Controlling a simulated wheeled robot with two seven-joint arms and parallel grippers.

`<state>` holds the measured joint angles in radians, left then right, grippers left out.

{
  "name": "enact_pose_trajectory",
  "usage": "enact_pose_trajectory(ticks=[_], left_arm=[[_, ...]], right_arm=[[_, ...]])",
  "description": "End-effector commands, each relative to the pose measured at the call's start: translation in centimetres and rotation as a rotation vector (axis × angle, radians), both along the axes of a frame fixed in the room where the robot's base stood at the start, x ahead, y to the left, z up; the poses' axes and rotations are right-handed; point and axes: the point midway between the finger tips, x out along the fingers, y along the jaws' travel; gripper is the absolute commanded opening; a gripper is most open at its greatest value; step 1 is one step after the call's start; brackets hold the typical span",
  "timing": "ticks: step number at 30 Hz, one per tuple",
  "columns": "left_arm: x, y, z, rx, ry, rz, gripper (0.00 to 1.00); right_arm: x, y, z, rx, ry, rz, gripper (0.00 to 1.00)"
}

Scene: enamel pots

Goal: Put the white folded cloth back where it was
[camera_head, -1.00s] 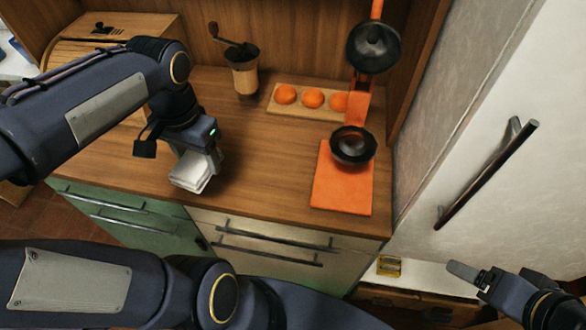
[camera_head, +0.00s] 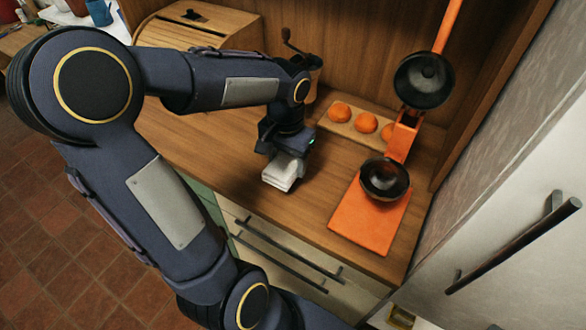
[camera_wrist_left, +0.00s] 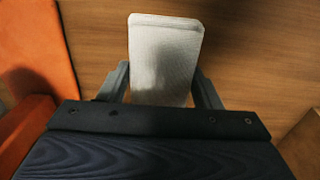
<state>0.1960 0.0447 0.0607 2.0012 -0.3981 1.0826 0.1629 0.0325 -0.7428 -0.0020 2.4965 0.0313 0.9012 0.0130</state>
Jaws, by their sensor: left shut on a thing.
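The white folded cloth (camera_head: 282,172) is at the end of my left arm in the head view, over the wooden counter near its front edge. My left gripper (camera_head: 287,157) is shut on it. In the left wrist view, the cloth (camera_wrist_left: 165,60) sticks out between the two fingers of my left gripper (camera_wrist_left: 160,85), with bare wood behind it. I cannot tell whether the cloth touches the counter. My right gripper is not in view.
An orange cloth (camera_head: 366,222) lies right of my left gripper, with a black-bowled orange juicer (camera_head: 384,179) on it. Behind are oranges on a board (camera_head: 352,130), a grinder (camera_head: 307,72) and a wooden bread box (camera_head: 198,30). Bare counter (camera_head: 325,165) shows between cloth and juicer.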

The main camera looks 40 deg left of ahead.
Motion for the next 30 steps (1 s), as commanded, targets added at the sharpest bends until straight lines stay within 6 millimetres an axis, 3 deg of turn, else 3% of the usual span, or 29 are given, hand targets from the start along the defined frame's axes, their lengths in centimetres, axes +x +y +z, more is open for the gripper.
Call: enact_pose_trajectory(ticks=[8,14,26,27,30], left_arm=[[1.9,-0.3,-2.3,0.0,0.002,-0.001,0.4],[1.8,-0.2,-5.0,0.0,0.0,0.0,0.4],[1.8,-0.2,-5.6,0.0,-0.001,0.0,0.4],[1.8,-0.2,-5.6,0.0,-0.001,0.0,0.6],[1.8,-0.2,-5.5,0.0,-0.001,0.0,0.73]], right_arm=[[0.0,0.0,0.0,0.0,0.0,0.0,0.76],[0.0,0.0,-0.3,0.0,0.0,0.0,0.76],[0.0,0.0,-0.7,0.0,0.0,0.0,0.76],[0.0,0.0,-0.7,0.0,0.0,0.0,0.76],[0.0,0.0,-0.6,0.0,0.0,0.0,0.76]])
